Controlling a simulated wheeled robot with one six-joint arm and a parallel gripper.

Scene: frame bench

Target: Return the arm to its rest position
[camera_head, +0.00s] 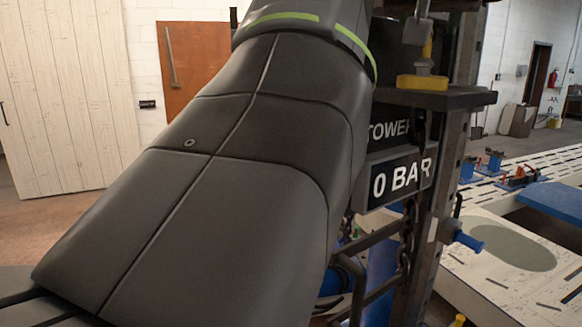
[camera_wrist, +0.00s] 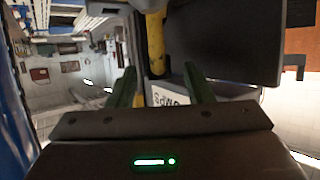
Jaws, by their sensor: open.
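My arm (camera_head: 220,170) shows large and dark across the left and middle of the head view, with a green stripe near the top. My gripper is not visible there. In the wrist view my gripper (camera_wrist: 161,85) has its two green fingers apart, with nothing held between them. A yellow bar-like thing (camera_wrist: 156,45) shows beyond and between the fingers; I cannot tell how far away it is. A white label (camera_wrist: 172,97) with partly hidden lettering shows behind the fingers. The wrist view appears turned over.
A dark tower post (camera_head: 436,190) with a "0 BAR" sign (camera_head: 400,180) stands close right of my arm. A small shelf (camera_head: 440,98) carries a yellow-based tool (camera_head: 422,82). A pale slotted bench (camera_head: 480,270) with a blue block (camera_head: 550,198) lies right. Open floor shows at left.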

